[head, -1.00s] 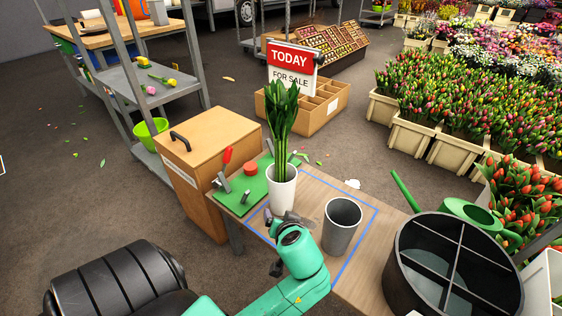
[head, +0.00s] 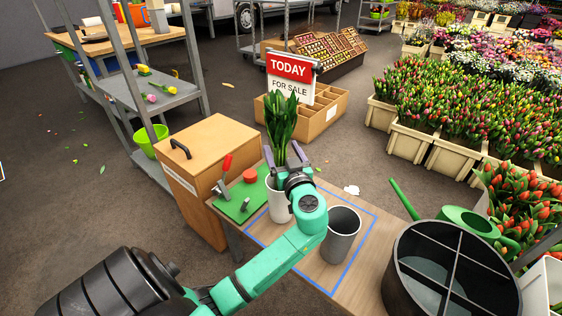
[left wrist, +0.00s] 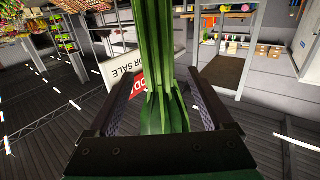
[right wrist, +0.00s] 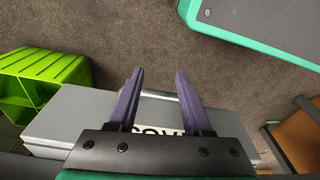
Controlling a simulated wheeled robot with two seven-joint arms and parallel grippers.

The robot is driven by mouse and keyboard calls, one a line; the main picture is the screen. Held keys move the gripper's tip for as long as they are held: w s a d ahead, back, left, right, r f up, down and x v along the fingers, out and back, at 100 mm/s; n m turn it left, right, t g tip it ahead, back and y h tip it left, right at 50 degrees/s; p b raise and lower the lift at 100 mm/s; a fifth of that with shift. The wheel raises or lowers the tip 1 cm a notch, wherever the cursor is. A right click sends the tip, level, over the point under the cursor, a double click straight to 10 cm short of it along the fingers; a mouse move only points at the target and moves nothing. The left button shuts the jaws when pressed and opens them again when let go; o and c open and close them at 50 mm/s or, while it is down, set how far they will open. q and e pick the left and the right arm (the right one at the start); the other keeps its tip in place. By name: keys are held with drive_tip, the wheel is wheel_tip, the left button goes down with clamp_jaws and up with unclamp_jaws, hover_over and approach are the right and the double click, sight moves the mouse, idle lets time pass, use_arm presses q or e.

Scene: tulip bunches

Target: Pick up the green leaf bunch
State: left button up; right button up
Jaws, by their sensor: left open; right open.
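The green leaf bunch (head: 281,118) stands upright in a white vase (head: 278,202) on the wooden table. My left gripper (head: 287,160) is open, with its fingers on either side of the bunch just above the vase rim. In the left wrist view the leaf bunch (left wrist: 163,75) rises between the open fingers of the left gripper (left wrist: 160,100). I cannot tell whether either finger touches the leaves. My right gripper (right wrist: 158,90) is open and empty in the right wrist view, away from the bunch; it does not show in the head view.
A grey cup (head: 341,236) stands right of the vase inside a blue outline. A green mat (head: 238,202) with tools lies to the left. A black divided bucket (head: 396,270) and green watering can (head: 470,223) are at right. A sale sign (head: 290,68) stands behind.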

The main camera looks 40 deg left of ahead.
use_arm(q)
drive_tip(key=shift+x, duration=0.8)
clamp_jaws()
drive_tip(key=shift+d, duration=0.1)
idle(0.6)
